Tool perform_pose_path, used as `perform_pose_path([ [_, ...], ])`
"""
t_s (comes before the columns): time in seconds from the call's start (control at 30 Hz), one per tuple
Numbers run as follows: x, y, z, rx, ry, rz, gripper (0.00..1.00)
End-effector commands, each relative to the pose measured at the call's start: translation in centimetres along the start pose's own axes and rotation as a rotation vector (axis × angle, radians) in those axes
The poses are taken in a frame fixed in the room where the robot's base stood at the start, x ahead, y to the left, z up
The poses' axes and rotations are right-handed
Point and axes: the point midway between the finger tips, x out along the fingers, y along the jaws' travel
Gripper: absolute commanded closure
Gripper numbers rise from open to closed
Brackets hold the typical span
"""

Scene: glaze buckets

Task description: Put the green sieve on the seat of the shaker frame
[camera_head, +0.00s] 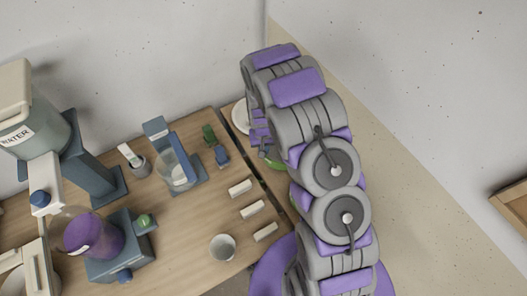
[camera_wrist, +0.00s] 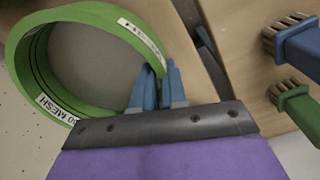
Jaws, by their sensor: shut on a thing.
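The green sieve (camera_wrist: 88,13) is a round ring with a white mesh-size label, large at the left of the wrist view. My gripper (camera_wrist: 155,72) is shut on its rim, with the blue fingers at the ring's right side. In the head view only a sliver of the green sieve (camera_head: 274,156) shows; my arm hides the rest and the gripper. A blue-grey stand (camera_head: 188,160) with a clear vessel and a blue-grey base (camera_head: 105,266) under a purple bucket stand on the table. I cannot tell which is the shaker frame, and no seat shows clearly.
A green brush (camera_wrist: 298,102) and blue brush (camera_wrist: 303,47) are right of my gripper. A water tank (camera_head: 40,125) stands at far left. White blocks (camera_head: 252,209) and a cup (camera_head: 222,247) are on the wooden table (camera_head: 190,222). Bare table lies left of the blocks.

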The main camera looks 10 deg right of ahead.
Motion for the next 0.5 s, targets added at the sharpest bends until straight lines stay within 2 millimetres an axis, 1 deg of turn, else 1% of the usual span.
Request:
perform_pose_path([
  [0.03, 0.8, 0.1, 0.0, 0.001, -0.002, -0.001, 1.0],
  [0.1, 1.8, 0.2, 0.0, 0.001, -0.001, -0.001, 1.0],
  [0.17, 2.4, 0.1, -0.1, 0.001, 0.0, -0.001, 1.0],
  [0.5, 2.7, -0.2, 0.0, 0.001, 0.001, 0.002, 1.0],
])
